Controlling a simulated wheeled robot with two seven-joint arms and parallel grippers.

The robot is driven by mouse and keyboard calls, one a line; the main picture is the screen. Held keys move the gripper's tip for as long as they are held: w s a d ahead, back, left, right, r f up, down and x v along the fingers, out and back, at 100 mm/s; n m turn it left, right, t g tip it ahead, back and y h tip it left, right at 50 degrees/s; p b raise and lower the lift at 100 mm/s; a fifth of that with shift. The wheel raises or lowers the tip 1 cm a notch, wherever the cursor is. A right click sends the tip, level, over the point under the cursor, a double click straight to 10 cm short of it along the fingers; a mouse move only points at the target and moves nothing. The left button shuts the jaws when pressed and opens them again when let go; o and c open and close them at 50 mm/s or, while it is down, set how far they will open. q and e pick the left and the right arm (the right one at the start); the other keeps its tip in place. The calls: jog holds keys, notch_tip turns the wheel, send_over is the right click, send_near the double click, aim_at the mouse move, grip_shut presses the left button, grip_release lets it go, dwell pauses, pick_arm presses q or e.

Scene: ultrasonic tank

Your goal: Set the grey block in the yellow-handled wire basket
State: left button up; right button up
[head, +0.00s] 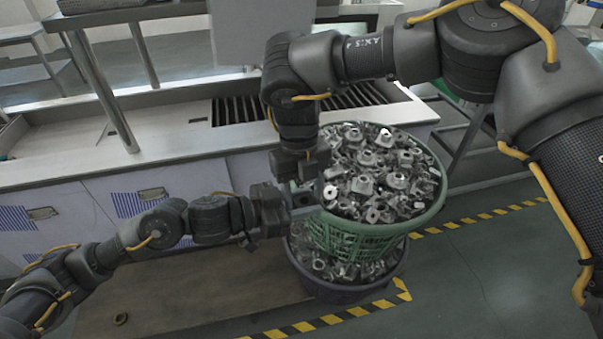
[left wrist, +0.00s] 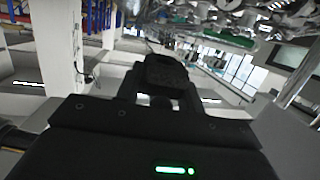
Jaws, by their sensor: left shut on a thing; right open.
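My left gripper (head: 298,204) is at the left side of the green basket of metal parts. It is shut on a small grey piece, which I take to be the grey block (head: 304,198); little of it shows. In the left wrist view the dark left gripper (left wrist: 163,78) fills the middle, and the block cannot be made out there. My right gripper (head: 302,173) points down just above the left one, open, its fingertips partly hidden. I see no yellow-handled wire basket in either view.
The green basket (head: 350,238) is heaped with metal parts and stands on a dark tub (head: 345,290) of similar parts. Behind is a steel counter (head: 190,145) with a slatted opening (head: 235,109). A grey tray (head: 95,4) shows at the top left edge. Striped tape (head: 345,316) marks the floor.

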jog(key=shift+s+d+f, duration=0.1)
jog(key=shift+f, duration=0.45)
jog(key=c, duration=0.6)
pick_arm(q)
jog(key=o, duration=1.1)
pick_arm(e)
jog(key=shift+c, duration=1.2)
pick_arm(q)
jog(key=v, duration=1.2)
jog(key=shift+f, duration=0.1)
